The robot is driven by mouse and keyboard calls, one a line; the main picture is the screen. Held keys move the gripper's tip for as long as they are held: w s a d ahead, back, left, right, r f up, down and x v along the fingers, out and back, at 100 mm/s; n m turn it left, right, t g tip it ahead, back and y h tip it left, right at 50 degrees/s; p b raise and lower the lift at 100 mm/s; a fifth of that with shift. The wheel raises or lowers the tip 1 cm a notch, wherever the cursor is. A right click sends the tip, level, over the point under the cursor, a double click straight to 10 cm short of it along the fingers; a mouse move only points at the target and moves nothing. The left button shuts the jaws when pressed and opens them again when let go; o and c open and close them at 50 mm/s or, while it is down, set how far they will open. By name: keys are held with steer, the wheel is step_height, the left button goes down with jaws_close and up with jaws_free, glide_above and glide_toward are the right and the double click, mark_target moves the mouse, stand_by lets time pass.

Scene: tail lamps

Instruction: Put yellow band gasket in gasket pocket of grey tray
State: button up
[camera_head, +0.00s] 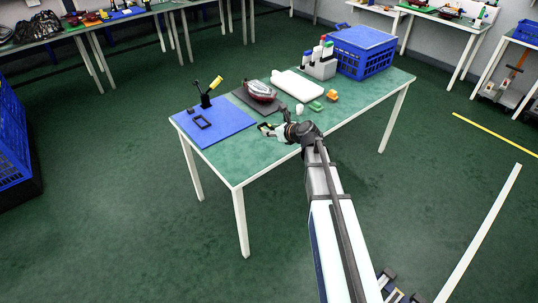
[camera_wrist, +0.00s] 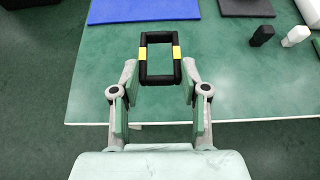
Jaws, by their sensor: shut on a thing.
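The yellow band gasket (camera_wrist: 160,80) is a black rectangular frame with a yellow band on each long side. My gripper (camera_wrist: 159,72) is shut on it, with one finger at each side, above the green table near its edge. In the head view my gripper (camera_head: 268,128) is over the front of the table, right of the blue mat (camera_head: 217,122). A pale, rounded tray-like piece (camera_head: 297,85) lies farther back; I cannot tell for sure whether it is the grey tray, and no pocket is discernible.
Another black frame (camera_head: 202,121) and a dark cup with tools (camera_head: 205,100) are on the blue mat. A red lamp (camera_head: 261,91) is on a dark mat (camera_head: 241,96). A bottle holder (camera_head: 319,70), blue crate (camera_head: 364,52) and small blocks (camera_head: 332,96) stand to the right.

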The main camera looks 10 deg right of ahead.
step_height(320, 180, down, 14)
steer(key=shift+r+p, duration=0.1)
steer(key=shift+p, duration=0.35)
steer(key=o, duration=0.8)
